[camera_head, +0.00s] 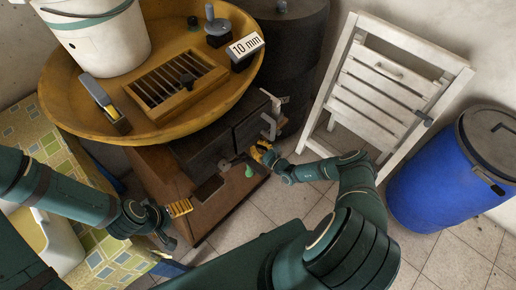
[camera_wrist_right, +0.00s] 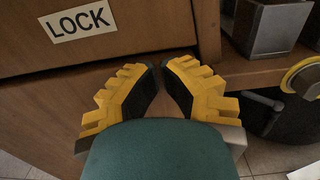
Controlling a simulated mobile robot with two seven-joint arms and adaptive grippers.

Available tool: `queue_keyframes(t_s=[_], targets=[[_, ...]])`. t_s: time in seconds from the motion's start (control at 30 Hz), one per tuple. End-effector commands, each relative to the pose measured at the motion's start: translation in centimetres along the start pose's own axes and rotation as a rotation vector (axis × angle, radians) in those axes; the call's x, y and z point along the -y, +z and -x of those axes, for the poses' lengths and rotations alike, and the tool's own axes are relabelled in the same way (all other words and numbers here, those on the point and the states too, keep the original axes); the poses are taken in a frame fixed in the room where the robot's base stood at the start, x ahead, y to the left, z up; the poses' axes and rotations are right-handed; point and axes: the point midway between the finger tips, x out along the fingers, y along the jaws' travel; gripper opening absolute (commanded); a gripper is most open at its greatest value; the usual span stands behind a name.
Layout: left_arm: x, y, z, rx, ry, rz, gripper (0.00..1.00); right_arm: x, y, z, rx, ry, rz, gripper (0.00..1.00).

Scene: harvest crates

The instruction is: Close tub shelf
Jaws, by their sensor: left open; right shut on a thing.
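A wooden cabinet-like unit (camera_head: 160,180) stands below a wide yellow tub (camera_head: 60,105); I take the unit to be the tub shelf, but cannot tell its moving part for sure. My left gripper (camera_head: 178,222) is open and empty at the unit's left side.
The tub holds a white bucket (camera_head: 105,42), a slatted wooden box (camera_head: 170,88) and a "10 mm" block (camera_head: 245,50). A small green object (camera_head: 249,171) lies near the right gripper. A white folding chair (camera_head: 385,85) and blue barrel (camera_head: 425,180) stand right, with tiled floor between.

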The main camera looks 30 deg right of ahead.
Motion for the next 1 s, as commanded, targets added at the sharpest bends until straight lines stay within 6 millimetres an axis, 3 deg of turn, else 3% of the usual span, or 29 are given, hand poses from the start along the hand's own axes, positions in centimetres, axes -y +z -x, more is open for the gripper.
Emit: queue_keyframes(t_s=[0.13, 0.27, 0.7, 1.0], targets=[[0.0, 0.0, 0.0, 0.000, 0.000, 0.000, 1.00, 0.5, 0.3, -0.2, 0.002, -0.008, 0.004, 0.00], [0.0, 0.0, 0.0, 0.000, 0.000, 0.000, 1.00, 0.6, 0.2, 0.8, 0.002, -0.009, 0.003, 0.00], [0.0, 0.0, 0.0, 0.000, 0.000, 0.000, 1.00, 0.2, 0.1, 9.5, 0.000, -0.004, 0.002, 0.00], [0.0, 0.0, 0.0, 0.000, 0.000, 0.000, 1.00, 0.0, 0.1, 12.1, 0.002, -0.002, 0.002, 0.00]])
